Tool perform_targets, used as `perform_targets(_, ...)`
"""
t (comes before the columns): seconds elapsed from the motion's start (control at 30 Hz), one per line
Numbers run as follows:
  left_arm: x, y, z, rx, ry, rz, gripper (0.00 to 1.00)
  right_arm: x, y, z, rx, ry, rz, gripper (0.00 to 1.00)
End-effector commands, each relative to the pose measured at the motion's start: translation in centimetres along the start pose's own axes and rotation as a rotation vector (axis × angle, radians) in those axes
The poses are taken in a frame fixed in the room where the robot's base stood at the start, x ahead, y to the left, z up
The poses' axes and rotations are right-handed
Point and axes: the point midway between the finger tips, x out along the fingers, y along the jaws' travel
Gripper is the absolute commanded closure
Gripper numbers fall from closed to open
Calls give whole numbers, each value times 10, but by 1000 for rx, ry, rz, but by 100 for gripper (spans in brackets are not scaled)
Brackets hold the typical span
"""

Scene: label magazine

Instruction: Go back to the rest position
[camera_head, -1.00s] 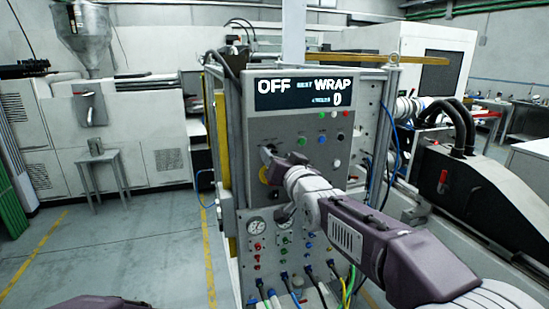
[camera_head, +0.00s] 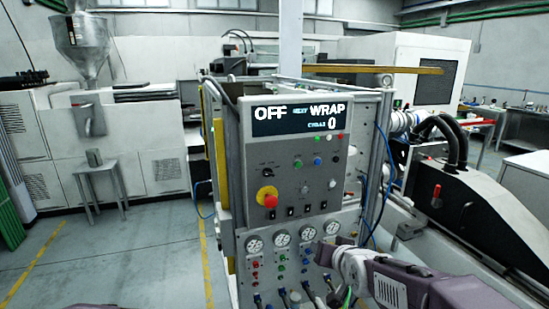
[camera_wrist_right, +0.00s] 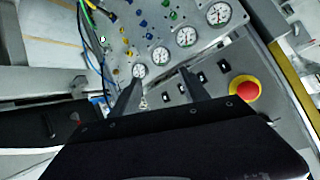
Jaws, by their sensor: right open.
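My right gripper (camera_head: 322,254) is low in front of the machine's control cabinet in the head view, over the right end of the gauge row, and holds nothing. In the right wrist view its two fingers (camera_wrist_right: 160,86) stand apart, with the gauges and a row of small switches beyond them. My left gripper is out of view; only a purple piece of my own body shows at the bottom edge. The control panel (camera_head: 265,150) is fully visible, with a display (camera_head: 300,116) reading OFF, WRAP and 0.
A red emergency stop (camera_head: 269,200) on a yellow base sits at the panel's lower left; it also shows in the right wrist view (camera_wrist_right: 247,91). Cables hang below the gauges (camera_head: 282,238). A black machine (camera_head: 465,195) stands at right. The floor at left is clear.

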Motion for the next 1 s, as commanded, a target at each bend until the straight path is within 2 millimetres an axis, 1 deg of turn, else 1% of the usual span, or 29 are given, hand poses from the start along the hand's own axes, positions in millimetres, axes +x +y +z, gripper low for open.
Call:
perform_targets(0.03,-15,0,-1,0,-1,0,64,-7,23,35,-8,-127,60,47)
perform_targets(0.07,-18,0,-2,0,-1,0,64,-12,36,61,-18,-206,90,47)
perform_targets(0.1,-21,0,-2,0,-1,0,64,-20,51,94,-30,-308,124,47)
perform_targets(0.17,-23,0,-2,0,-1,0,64,-37,69,140,-51,-454,162,47)
perform_targets(0.2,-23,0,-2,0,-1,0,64,-49,77,168,-66,-541,179,47)
perform_targets(0.3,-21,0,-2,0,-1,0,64,-77,90,221,-107,-719,197,47)
perform_targets(0.33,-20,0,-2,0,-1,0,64,-84,92,231,-118,-759,199,47)
perform_targets(0.4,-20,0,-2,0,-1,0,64,-98,95,247,-141,-830,199,47)
perform_targets(0.5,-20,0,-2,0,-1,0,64,-108,97,255,-171,-885,191,47)
perform_targets(1.0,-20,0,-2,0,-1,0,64,-107,96,254,-178,-881,187,47)
